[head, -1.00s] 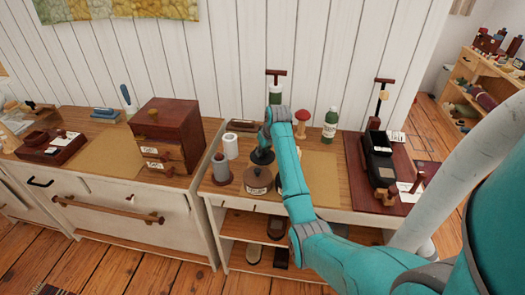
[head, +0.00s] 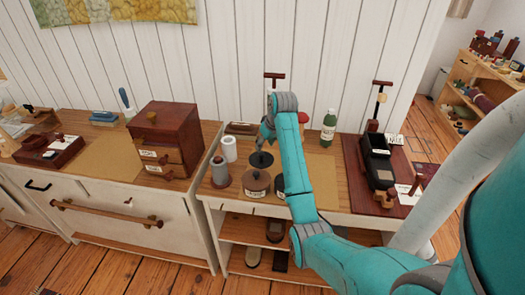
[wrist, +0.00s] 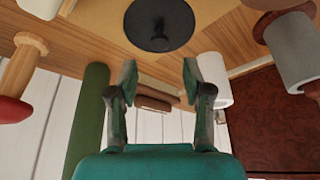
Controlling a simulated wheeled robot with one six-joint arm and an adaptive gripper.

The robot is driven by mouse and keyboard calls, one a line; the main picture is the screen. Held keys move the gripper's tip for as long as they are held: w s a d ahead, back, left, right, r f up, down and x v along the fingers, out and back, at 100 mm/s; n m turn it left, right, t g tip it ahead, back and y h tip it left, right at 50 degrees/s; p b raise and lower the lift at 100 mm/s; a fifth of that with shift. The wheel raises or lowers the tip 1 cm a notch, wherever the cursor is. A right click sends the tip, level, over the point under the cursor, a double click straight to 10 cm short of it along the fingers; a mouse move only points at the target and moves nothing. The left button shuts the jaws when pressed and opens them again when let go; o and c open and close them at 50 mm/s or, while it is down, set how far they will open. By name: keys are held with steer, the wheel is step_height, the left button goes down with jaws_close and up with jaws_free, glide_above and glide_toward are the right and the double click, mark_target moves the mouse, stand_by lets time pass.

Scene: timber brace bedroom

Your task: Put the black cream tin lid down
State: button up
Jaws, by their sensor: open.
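The black cream tin lid (head: 262,160) is a flat round disc with a small knob. It lies knob up on the cabinet top, just behind a round brown tin (head: 257,183) with a pale label. In the wrist view the lid (wrist: 158,22) is at the top, on the tan and wood surface. My gripper (head: 266,136) is behind and above the lid. In the wrist view its two fingers (wrist: 160,75) are spread, with nothing between them, and the lid is clear of their tips.
A white roll (head: 229,148) and a grey cylinder with a brown top (head: 219,171) stand left of the lid. A green bottle (head: 329,127) and a dark tray (head: 352,165) are to the right. A bare tan mat (head: 322,172) lies between.

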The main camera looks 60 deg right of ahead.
steer(key=v, duration=0.4)
steer(key=shift+s+r, duration=0.15)
steer(key=shift+r, duration=0.2)
stand_by(0.3)
